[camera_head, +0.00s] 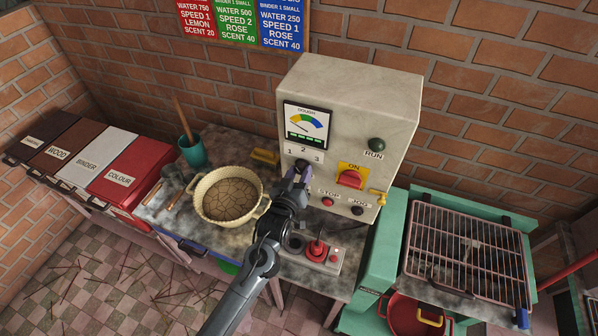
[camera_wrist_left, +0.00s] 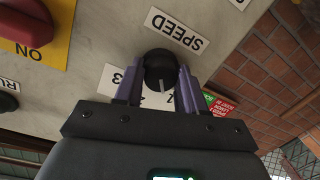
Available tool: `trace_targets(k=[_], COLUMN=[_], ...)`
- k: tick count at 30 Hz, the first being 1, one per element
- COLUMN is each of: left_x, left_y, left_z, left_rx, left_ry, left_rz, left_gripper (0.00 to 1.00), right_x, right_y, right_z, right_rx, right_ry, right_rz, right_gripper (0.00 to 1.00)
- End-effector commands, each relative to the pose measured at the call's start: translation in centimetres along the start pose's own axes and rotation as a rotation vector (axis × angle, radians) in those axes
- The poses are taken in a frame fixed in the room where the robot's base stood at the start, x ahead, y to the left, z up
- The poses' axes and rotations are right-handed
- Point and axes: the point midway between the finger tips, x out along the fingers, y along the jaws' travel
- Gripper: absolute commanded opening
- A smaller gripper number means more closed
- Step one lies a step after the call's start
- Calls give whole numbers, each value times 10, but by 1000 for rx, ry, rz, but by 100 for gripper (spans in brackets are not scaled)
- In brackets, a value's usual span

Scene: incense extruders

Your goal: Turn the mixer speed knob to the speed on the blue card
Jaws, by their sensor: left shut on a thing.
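The mixer's speed knob (camera_wrist_left: 158,68) is round and black with a white pointer line. In the left wrist view it sits between the two purple fingers of my left gripper (camera_wrist_left: 157,88), which is shut on it. The pointer faces down the picture, toward a partly hidden number label, apparently the 2. In the head view my left gripper (camera_head: 298,176) is at the machine front, below the number labels. The blue card (camera_head: 281,24) on the back wall reads SPEED 1. My right gripper is not in view.
The mixer (camera_head: 345,100) has a dial gauge, a red ON switch (camera_head: 350,179), STOP and JOG buttons close right of my gripper. A beige bowl (camera_head: 229,195) stands left of my arm. A red-knobbed control box (camera_head: 316,252) lies in front.

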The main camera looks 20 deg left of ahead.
Motion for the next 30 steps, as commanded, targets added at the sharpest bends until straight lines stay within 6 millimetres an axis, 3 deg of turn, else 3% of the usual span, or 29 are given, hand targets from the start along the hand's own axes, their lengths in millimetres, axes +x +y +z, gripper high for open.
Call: trace_targets(k=[9,26,27,30], left_x=[0,0,0,0], left_y=[0,0,0,0], left_z=[0,0,0,0], left_rx=[-140,-173,-173,-173], left_ry=[-11,-12,-12,-12], left_rz=[7,9,9,9], left_gripper=[9,9,41,56], right_x=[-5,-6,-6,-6], right_y=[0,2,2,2], right_z=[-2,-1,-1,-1], right_rx=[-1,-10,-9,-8], right_ry=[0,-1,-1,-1], right_rz=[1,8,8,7], right_gripper=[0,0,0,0])
